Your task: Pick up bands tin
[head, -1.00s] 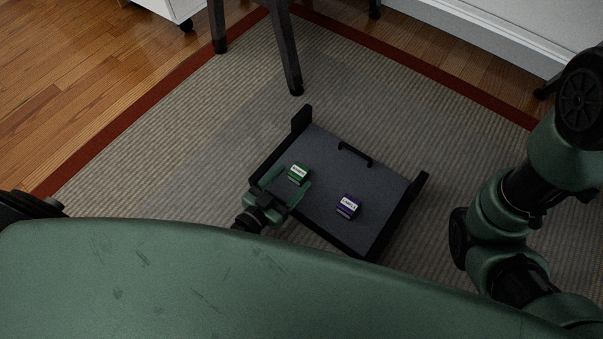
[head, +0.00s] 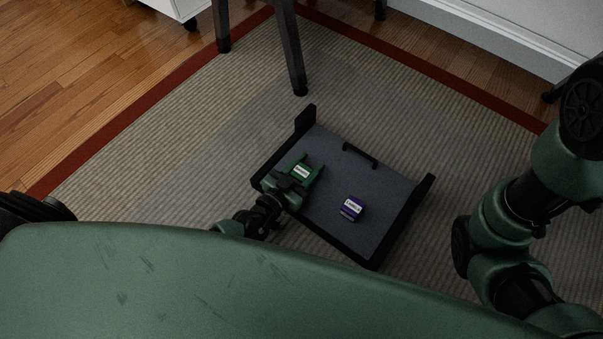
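A small green tin (head: 302,172) with a white label lies on the grey floor of a dark tray (head: 372,205); its label is too small to read surely. A purple tin (head: 351,208) with a white label lies to its right in the same tray. My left gripper (head: 308,167) reaches in over the tray's near left side. Its green fingers are spread on either side of the green tin, and a gap shows beside the right finger. The gripper body hides the tin's near side. My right gripper is out of view; only the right arm's links show.
The tray has raised dark ends and a black handle (head: 360,155) on its far side. It rests on a striped rug (head: 180,175) with a red border. Dark chair legs (head: 291,55) stand behind it. The rug left of the tray is clear.

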